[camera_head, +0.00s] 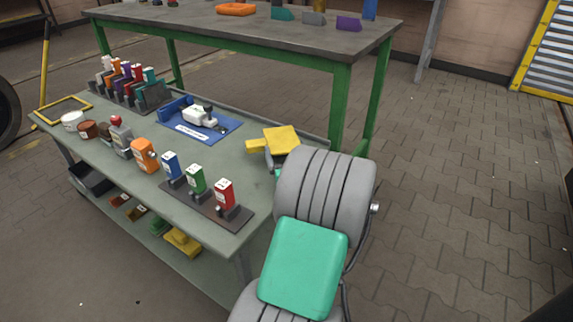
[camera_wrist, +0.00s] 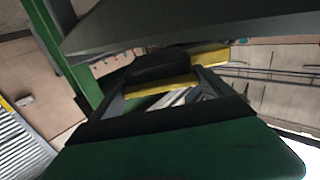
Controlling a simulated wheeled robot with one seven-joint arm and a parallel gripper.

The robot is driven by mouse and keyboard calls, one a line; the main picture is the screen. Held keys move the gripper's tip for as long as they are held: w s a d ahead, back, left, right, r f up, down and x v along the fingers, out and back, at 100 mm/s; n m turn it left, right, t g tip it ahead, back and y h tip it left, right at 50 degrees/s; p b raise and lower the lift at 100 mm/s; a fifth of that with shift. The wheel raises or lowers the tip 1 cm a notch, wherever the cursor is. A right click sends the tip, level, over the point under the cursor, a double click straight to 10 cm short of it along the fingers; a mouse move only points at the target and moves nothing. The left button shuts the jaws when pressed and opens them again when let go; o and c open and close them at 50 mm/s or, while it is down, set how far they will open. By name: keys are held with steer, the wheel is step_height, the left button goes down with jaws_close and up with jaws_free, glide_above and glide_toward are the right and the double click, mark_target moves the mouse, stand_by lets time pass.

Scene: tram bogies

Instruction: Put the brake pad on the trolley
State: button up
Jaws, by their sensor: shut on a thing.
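My gripper (camera_head: 268,150) is at the end of my arm, over the right end of the grey-green trolley (camera_head: 142,178). It is shut on a yellow block (camera_head: 282,138) with a smaller yellow part at its left. This may be the brake pad; its shape is partly hidden. In the wrist view, yellow (camera_wrist: 160,88) shows between the grey fingers, with a dark piece against it. I cannot tell whether the block touches the trolley top.
A blue mat (camera_head: 225,137) with a white device lies left of my gripper. A green-legged workbench (camera_head: 345,42) stands behind. The trolley's front right corner is bare.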

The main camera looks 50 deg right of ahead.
steer(key=f, duration=0.1)
steer(key=f+b, duration=0.2)
steer(key=shift+w+d+f, duration=0.2)
steer(key=shift+d+f, duration=0.05)
steer(key=shift+f, duration=0.15)
steer(key=shift+r, duration=0.2)
steer(key=shift+f, duration=0.2)
steer(key=o, duration=1.7)
steer(key=shift+s+a+r, duration=0.1)
steer(key=shift+r, duration=0.1)
steer(key=v, duration=1.2)
steer(key=shift+f, duration=0.1)
